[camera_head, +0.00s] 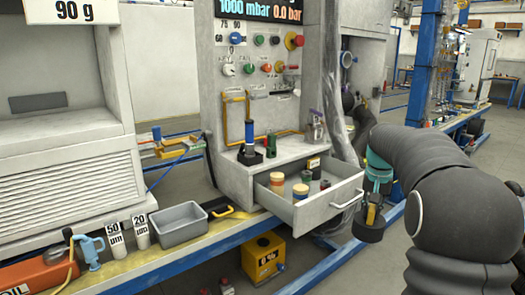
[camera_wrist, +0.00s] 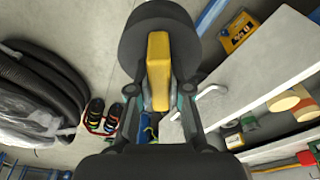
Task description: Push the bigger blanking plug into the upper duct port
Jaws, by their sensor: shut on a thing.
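My gripper (camera_head: 374,194) hangs in front of the open drawer's right side in the head view. It is shut on the yellow handle of a wide black round plug (camera_head: 369,231), whose disc is lowest, well clear of the panel. In the wrist view my gripper (camera_wrist: 161,100) has a finger on each side of the yellow handle, and the black plug (camera_wrist: 160,32) reaches beyond the fingertips.
The open drawer (camera_head: 345,198) holds several small jars and juts out left of my gripper. A black hose (camera_wrist: 40,80) in clear wrapping lies left in the wrist view. A yellow box (camera_head: 264,257) stands below the bench. A blue post (camera_head: 426,60) rises behind my arm.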

